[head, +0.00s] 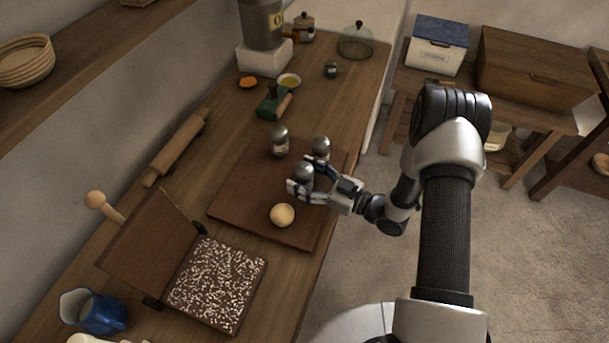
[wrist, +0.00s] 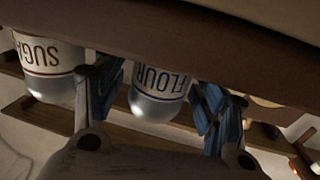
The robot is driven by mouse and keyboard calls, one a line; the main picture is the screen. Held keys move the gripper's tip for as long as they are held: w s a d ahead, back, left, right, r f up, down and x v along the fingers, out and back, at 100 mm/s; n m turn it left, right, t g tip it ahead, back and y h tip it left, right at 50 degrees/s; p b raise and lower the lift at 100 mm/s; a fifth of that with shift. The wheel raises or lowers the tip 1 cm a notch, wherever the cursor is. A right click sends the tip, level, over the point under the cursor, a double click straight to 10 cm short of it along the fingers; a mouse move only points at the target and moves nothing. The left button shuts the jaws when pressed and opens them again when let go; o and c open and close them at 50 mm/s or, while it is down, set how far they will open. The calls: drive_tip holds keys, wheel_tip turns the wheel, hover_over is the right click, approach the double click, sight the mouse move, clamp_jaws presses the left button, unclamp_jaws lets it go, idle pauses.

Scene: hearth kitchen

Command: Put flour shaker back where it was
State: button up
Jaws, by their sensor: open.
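The flour shaker (head: 303,172), a glass shaker with a domed metal top, stands on the dark wooden board (head: 237,205) near its right edge. In the upside-down wrist view its blue FLOUR label (wrist: 160,78) reads clearly. My gripper (head: 303,189) is open, with its fingers on either side of the flour shaker. In the wrist view the gripper (wrist: 155,108) also has a finger on each side of it; I cannot tell whether either touches. The shaker's base is partly hidden by the fingers in the head view.
Two similar shakers (head: 280,141) (head: 321,147) stand close behind; a sugar shaker (wrist: 46,62) shows in the wrist view. A dough ball (head: 282,215) lies in front on the board.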

drive_tip(key=shift+r, duration=0.1)
drive_tip(key=shift+d+r, duration=0.1)
drive_tip(key=shift+r, duration=0.05)
drive_tip(key=p+v, duration=0.2)
drive_tip(key=v, duration=0.9)
drive_tip(key=shift+d, duration=0.4)
drive_tip(key=w+d+r+h, duration=0.6)
drive_tip(key=w+h, duration=0.3)
drive_tip(key=w, duration=0.2)
drive_tip(key=s+d+r+m+h, duration=0.1)
drive_tip(key=d+r+m+h, duration=0.25)
drive_tip(key=r, duration=0.35)
drive_tip(key=s+d+r+m+h, duration=0.2)
drive_tip(key=d+r+h, duration=0.15)
drive_tip(key=r, duration=0.35)
drive_tip(key=s+a+r+m+g+h, duration=0.15)
drive_tip(key=s+r+m, duration=0.35)
drive_tip(key=s, duration=0.7)
drive_tip(key=s+a+m+g+y, duration=0.1)
drive_tip(key=s+a, duration=0.3)
drive_tip(key=s, duration=0.4)
drive_tip(key=s+a+r+g, duration=0.1)
drive_tip(key=s+a, duration=0.2)
drive_tip(key=s, duration=0.5)
drive_tip(key=shift+s+a+r+m+g+y, duration=0.2)
drive_tip(key=shift+a+r+m+g+y, duration=0.15)
drive_tip(key=shift+a, duration=0.05)
